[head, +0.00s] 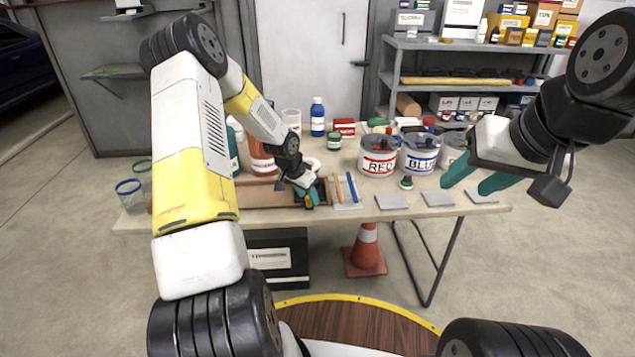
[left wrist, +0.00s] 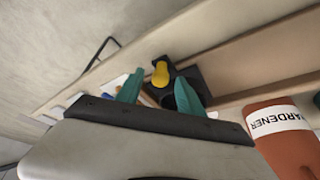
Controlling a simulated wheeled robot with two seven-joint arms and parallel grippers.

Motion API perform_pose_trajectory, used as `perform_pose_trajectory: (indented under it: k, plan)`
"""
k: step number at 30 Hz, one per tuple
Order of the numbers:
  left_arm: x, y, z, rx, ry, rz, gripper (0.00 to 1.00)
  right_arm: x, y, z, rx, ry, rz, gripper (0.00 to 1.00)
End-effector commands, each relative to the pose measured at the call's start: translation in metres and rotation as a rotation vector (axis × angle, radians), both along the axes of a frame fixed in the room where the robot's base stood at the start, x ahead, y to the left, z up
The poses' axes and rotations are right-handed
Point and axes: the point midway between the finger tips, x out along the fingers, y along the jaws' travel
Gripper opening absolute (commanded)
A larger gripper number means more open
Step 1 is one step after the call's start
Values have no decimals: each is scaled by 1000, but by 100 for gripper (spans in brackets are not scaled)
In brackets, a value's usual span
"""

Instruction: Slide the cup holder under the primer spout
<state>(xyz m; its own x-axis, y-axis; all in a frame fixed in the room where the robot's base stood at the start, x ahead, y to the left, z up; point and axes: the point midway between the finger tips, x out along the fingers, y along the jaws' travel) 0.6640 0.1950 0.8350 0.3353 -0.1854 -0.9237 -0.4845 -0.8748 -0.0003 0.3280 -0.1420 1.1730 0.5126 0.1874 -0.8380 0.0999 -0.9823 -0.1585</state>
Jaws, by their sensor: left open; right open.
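The cup holder appears to be the dark block with a yellow knob (left wrist: 196,76), sitting in a wooden channel; in the head view it is a small dark piece (head: 311,201) at the right end of the wooden rail (head: 262,194). My left gripper (left wrist: 158,92) is open, with its teal fingertips close to the block and knob; contact cannot be told. In the head view my left gripper (head: 310,190) hides part of the block. I cannot make out the primer spout; my left arm covers part of that area. My right gripper (head: 478,184) is open and empty over the table's right end.
An orange-brown hardener container (left wrist: 285,140) stands beside the channel. Red (head: 379,157) and blue (head: 420,154) labelled buckets stand mid-table. Orange and blue sticks lie right of the rail, then several grey squares (head: 391,202) along the front edge. A traffic cone (head: 366,252) stands below.

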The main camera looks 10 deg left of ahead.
Motion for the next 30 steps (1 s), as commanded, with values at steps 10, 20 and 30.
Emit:
perform_pose_trajectory:
  k: [10, 20, 30]
  plan:
    - [0, 0, 0, 0, 0, 1, 3, 0, 0, 0, 0, 0, 0, 48]
    - [0, 0, 0, 0, 1, 1, 0, 0, 0, 0, 0, 0, 0, 48]
    - [0, 1, 0, 0, 1, 1, 0, 0, 0, 0, 0, 0, 0, 48]
